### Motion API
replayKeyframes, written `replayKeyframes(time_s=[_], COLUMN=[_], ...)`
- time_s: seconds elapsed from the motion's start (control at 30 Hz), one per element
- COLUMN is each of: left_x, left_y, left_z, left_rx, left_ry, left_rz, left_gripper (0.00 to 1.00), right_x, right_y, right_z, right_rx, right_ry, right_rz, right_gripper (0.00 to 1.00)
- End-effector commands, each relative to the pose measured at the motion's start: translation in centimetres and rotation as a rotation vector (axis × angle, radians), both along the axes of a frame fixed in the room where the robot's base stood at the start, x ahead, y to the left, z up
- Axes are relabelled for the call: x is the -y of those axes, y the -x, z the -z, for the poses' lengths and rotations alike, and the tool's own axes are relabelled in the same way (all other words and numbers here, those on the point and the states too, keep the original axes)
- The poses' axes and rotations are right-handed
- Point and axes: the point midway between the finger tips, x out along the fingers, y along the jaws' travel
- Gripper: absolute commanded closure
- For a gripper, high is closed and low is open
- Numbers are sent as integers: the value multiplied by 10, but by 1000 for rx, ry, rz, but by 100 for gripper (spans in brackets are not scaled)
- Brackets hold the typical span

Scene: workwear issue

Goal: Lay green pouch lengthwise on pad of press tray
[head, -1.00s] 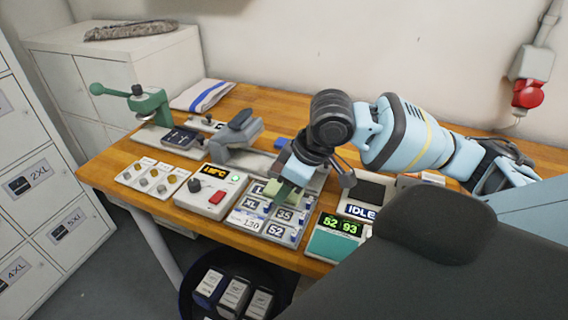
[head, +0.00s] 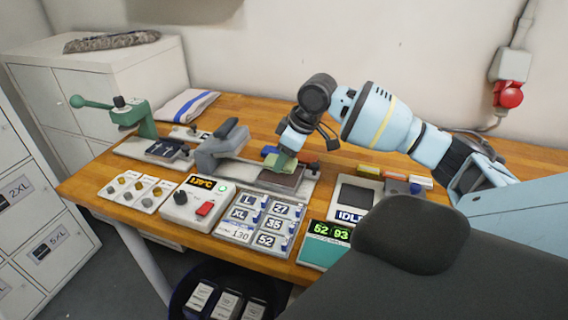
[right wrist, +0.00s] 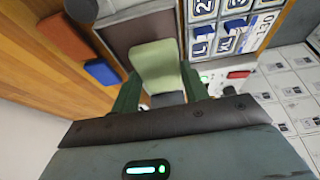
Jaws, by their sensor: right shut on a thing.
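The green pouch (head: 279,161) is in my right gripper (head: 283,155), over the press tray (head: 314,178). The tray's dark brown pad (head: 281,180) shows just below and in front of the pouch. In the right wrist view the pale green pouch (right wrist: 155,66) sits between the two dark green fingers, with the brown pad (right wrist: 122,34) behind it. I cannot tell whether the pouch touches the pad. My left gripper is not in view.
A grey press head (head: 220,148) stands left of the pad. A blue block (right wrist: 102,72) and a red-brown block (right wrist: 64,38) lie beside the tray. The size-label board (head: 257,223), control box (head: 194,204) and teal display (head: 326,243) stand in front.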

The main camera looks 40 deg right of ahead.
Motion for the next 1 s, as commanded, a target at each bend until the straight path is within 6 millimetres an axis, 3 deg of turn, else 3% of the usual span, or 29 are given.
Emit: replayKeyframes(time_s=[0.43, 0.7, 1.0], left_x=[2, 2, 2], left_y=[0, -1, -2], left_z=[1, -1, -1], left_rx=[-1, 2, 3], left_ry=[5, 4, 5], left_rz=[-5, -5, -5], left_gripper=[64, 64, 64], right_x=[14, 14, 14], right_y=[-12, -11, -11], right_z=[2, 36, 37], right_rx=[1, 1, 1], right_ry=[-1, 1, 1], right_rz=[1, -1, -1], right_gripper=[81, 81, 81])
